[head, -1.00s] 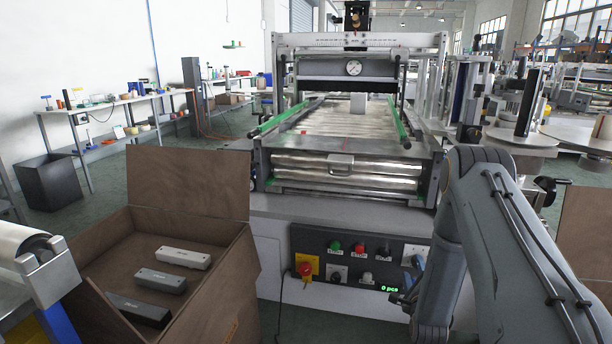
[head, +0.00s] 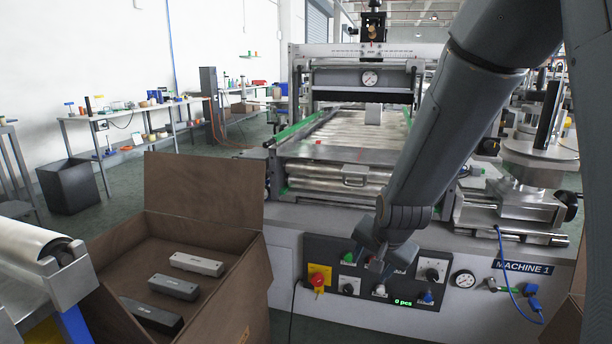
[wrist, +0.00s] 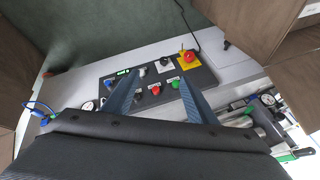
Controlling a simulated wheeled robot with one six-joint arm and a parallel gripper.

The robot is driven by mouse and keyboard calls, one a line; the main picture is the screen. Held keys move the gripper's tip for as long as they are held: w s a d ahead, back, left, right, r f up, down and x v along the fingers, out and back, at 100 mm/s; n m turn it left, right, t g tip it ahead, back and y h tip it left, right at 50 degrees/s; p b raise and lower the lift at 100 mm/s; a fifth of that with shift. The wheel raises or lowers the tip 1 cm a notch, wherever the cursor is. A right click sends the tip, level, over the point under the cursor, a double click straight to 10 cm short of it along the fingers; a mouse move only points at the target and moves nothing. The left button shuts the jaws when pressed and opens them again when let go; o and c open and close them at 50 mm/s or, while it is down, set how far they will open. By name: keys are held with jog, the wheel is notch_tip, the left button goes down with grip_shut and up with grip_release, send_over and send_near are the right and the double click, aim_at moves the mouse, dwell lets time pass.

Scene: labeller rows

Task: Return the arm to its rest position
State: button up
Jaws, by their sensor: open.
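My arm (head: 445,115) reaches down from the upper right, across the front of the machine. My gripper (head: 372,266) is in front of the control panel (head: 322,245) and partly hides its buttons. In the wrist view my gripper (wrist: 160,85) shows two dark blue fingers spread apart, with nothing between them. The control panel (wrist: 160,101) lies beyond the fingers in that view. I cannot tell whether a fingertip touches a button.
An open brown box (head: 205,193) with several grey and black bars stands at left. A metal roller (head: 35,240) is at the far left. A gauge (head: 464,279) and a blue hose (head: 506,262) are at right of the panel. Open floor lies behind the box.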

jog(key=s+a+r+n+g, duration=0.1)
jog(key=s+r+n+g, duration=0.15)
jog(key=s, duration=0.65)
jog(key=s+a+r+n+g+p, duration=0.1)
jog(key=s+a+r+n+g, duration=0.2)
jog(key=s, duration=0.6)
jog(key=s+r+n+g, duration=0.1)
jog(key=s+r+n, duration=0.25)
jog(key=s, duration=0.55)
jog(key=d+r+m+p, duration=0.1)
jog(key=d+r+p, duration=0.6)
jog(key=p, duration=0.7)
jog(key=shift+w+d+m, duration=0.2)
jog(key=shift+d+m, duration=0.1)
jog(key=shift+t, duration=0.25)
jog(key=shift+c, duration=0.3)
